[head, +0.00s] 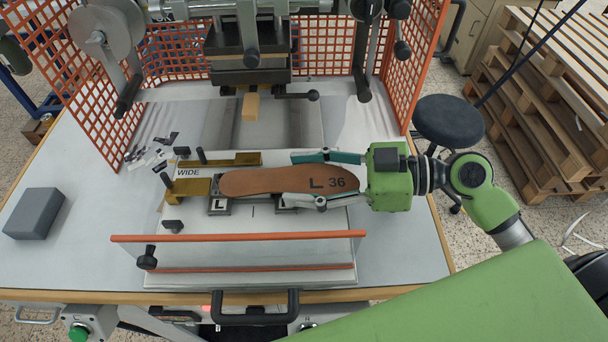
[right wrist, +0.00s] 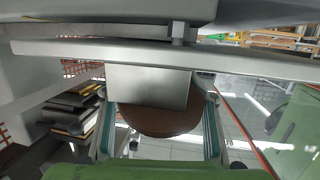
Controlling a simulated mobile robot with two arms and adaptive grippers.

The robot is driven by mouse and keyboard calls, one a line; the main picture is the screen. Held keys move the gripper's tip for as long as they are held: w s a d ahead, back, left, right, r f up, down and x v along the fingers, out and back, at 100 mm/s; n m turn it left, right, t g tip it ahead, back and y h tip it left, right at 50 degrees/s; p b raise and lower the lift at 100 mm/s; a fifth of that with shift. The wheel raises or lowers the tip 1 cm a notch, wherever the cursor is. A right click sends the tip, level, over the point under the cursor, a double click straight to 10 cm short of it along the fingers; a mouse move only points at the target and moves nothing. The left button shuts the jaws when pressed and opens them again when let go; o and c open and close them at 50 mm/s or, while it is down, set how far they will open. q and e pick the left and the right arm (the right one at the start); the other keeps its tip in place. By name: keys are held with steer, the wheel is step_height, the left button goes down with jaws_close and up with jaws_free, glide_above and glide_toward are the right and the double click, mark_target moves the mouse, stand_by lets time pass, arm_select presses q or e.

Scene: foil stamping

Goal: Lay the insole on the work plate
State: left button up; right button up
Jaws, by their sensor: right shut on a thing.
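The brown insole (head: 270,181), marked "L 36", lies flat and lengthwise over the work plate (head: 218,206), with its rounded toe toward the left near the brass stops. It hides most of the plate; I cannot tell whether it touches it. My right gripper (head: 290,179) comes in from the right and is shut on the insole's right part, one finger along each long edge. In the right wrist view the insole (right wrist: 160,121) shows as a brown rounded shape between the fingers. My left gripper is not in view.
Brass guides (head: 188,189) stand left of the insole, by a "WIDE" label. The press head (head: 248,62) hangs behind, above the plate. An orange bar (head: 238,236) crosses in front. Orange mesh guards (head: 403,80) flank the press. A grey block (head: 34,213) sits at far left.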

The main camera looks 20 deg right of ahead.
steer(key=o, duration=1.2)
steer(key=shift+c, duration=0.2)
